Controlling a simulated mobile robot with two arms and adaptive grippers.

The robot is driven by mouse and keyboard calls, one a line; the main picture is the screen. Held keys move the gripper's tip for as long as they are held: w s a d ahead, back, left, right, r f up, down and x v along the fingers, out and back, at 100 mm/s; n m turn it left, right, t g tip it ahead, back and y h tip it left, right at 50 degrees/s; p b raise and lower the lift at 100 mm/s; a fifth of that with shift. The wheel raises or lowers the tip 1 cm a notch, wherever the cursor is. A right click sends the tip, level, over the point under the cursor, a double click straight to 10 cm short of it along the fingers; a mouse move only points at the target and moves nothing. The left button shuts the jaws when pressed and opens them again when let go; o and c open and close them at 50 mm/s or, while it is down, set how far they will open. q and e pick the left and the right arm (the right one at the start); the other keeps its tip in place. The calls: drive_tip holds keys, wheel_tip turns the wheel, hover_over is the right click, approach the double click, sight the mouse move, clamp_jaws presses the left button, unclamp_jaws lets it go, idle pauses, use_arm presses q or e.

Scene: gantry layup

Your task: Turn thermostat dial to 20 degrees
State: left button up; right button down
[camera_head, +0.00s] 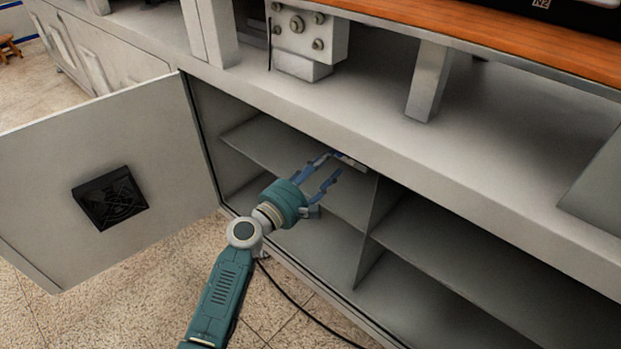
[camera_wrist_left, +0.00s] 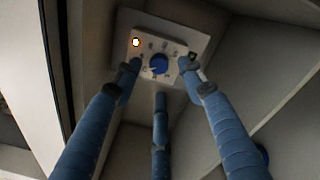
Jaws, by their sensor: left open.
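The thermostat is a pale panel (camera_wrist_left: 178,45) in the left wrist view, with a round blue dial (camera_wrist_left: 159,64) and small marks around it, too small to read. A white lamp with an orange ring (camera_wrist_left: 136,42) sits at its upper left. In the head view only a sliver of the panel (camera_head: 349,161) shows inside the open cabinet, under the counter edge; the dial cannot be made out. My left gripper (camera_head: 328,168) is open inside the cabinet. In the left wrist view its blue fingers (camera_wrist_left: 160,70) stand spread around the dial; I cannot tell whether they touch it.
The open cabinet door (camera_head: 165,175) with a black vent (camera_head: 110,198) stands left of my arm. Shelves and a vertical divider (camera_head: 374,225) lie close right of the gripper. The counter (camera_head: 440,150) overhangs it.

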use_arm(q)
drive_tip(key=v, duration=0.8)
drive_tip(key=shift+s+f, duration=0.1)
drive_tip(key=shift+s, duration=0.05)
